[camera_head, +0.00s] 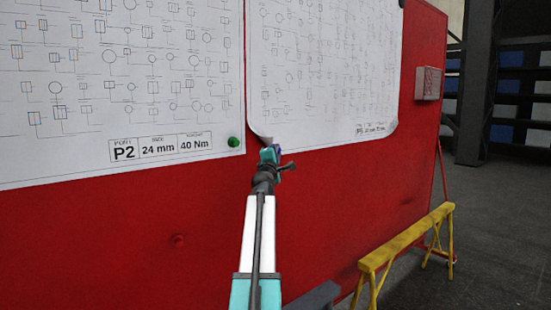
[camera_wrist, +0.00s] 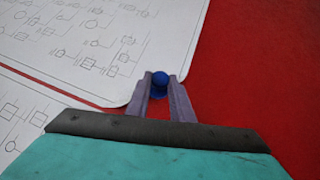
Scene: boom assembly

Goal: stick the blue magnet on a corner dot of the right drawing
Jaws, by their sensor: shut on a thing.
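My gripper (camera_head: 272,155) is at the lower left corner of the right drawing (camera_head: 322,65) in the head view. In the wrist view my gripper (camera_wrist: 160,82) is shut on the blue magnet (camera_wrist: 160,78), a small round knob between the fingertips. The right drawing (camera_wrist: 95,45) lies up and left of the fingers there, its corner beside the left finger. Its lower left corner looks curled in the head view. No corner dot can be made out. I cannot tell whether the magnet touches the paper or the board.
The left drawing (camera_head: 120,75) hangs beside it, with a green magnet (camera_head: 234,142) at its lower right corner. Both are on a red panel (camera_head: 180,215). A yellow trestle (camera_head: 405,240) stands at the lower right. A grey box (camera_head: 428,83) is on the panel's right side.

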